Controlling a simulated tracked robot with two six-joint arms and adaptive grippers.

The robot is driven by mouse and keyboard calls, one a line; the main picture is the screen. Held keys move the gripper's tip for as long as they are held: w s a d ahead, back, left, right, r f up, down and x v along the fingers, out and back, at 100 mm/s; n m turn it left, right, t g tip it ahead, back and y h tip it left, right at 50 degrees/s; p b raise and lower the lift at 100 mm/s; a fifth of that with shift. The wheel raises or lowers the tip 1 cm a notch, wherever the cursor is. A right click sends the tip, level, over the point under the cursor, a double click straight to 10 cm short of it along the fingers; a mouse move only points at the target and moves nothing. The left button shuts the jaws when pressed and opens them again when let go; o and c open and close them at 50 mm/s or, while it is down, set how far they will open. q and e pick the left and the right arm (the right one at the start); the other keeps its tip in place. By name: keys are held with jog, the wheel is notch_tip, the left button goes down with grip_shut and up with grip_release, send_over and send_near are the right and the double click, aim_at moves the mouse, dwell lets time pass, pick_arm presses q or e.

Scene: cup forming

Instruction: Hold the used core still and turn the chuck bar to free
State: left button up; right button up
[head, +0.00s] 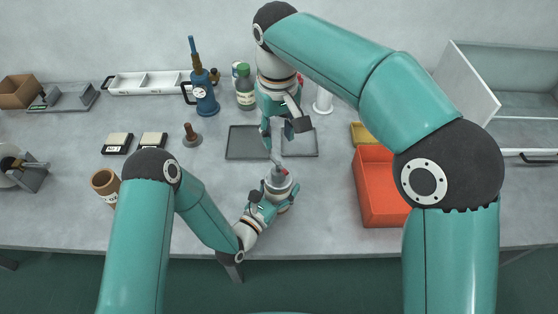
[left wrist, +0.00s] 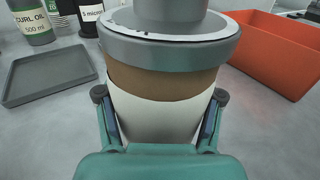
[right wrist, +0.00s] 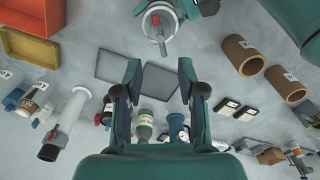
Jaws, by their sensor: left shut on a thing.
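The used core (left wrist: 165,112), white below with a brown band above, stands upright between the fingers of my left gripper (head: 270,205), which is shut on it. A grey chuck (left wrist: 168,48) with a ring-shaped collar sits on its top end. The chuck bar (head: 283,171) shows a red tip at the chuck; it also shows in the right wrist view (right wrist: 156,20). My right gripper (right wrist: 160,68) is open and empty, above and beyond the chuck, apart from the bar. Its fingers point down toward the table in the head view.
Two flat dark trays (head: 248,143) lie behind the chuck. A red bin (head: 378,190) stands to the right, with a yellow bin (head: 362,134) behind it. A green-capped bottle (head: 245,90) and a blue pump (head: 204,95) stand at the back. A brown tube (head: 104,183) is at left.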

aim_at(278, 162)
notch_tip(278, 162, down, 10)
dwell(0.4)
